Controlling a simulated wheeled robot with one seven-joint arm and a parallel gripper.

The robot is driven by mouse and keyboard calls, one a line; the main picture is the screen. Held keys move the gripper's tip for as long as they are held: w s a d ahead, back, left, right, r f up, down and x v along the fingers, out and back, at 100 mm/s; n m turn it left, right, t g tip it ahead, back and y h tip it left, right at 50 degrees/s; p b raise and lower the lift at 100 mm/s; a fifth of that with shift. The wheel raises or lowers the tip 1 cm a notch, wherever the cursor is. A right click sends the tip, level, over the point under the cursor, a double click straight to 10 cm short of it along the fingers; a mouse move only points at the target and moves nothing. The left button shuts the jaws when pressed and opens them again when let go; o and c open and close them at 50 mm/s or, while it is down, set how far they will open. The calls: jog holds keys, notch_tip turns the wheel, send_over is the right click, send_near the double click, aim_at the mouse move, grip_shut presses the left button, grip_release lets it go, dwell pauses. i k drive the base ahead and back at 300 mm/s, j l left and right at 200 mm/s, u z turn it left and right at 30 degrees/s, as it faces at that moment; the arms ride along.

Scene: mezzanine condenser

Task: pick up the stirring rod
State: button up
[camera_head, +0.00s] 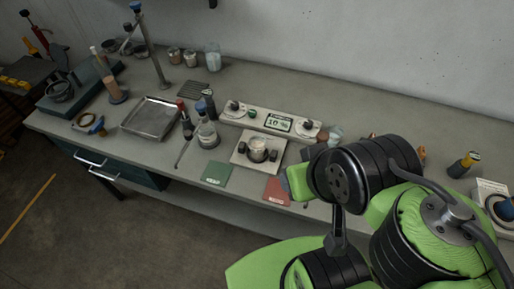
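A thin grey rod (182,153), which looks like the stirring rod, lies on the bench near its front edge. It is just left of a glass flask (207,134) and in front of a small dark bottle with a red cap (185,118). It is small in this view, so its ends are hard to make out. My green and black arm fills the lower right, well to the right of the rod. My gripper's fingers cannot be made out; the arm links hide that area.
A metal tray (152,117) lies left of the rod. A white device with a display (270,120) and a small plate with a beaker (258,150) stand to the right. Green (217,173) and red (277,191) mats lie along the front edge. A clamp stand (150,50) rises behind.

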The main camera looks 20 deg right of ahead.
aim_at(180, 104)
jog(key=i+j+u, duration=0.35)
jog(key=j, duration=0.15)
jog(key=i+j+u, duration=0.75)
jog(key=i+l, duration=0.05)
jog(key=i, duration=0.05)
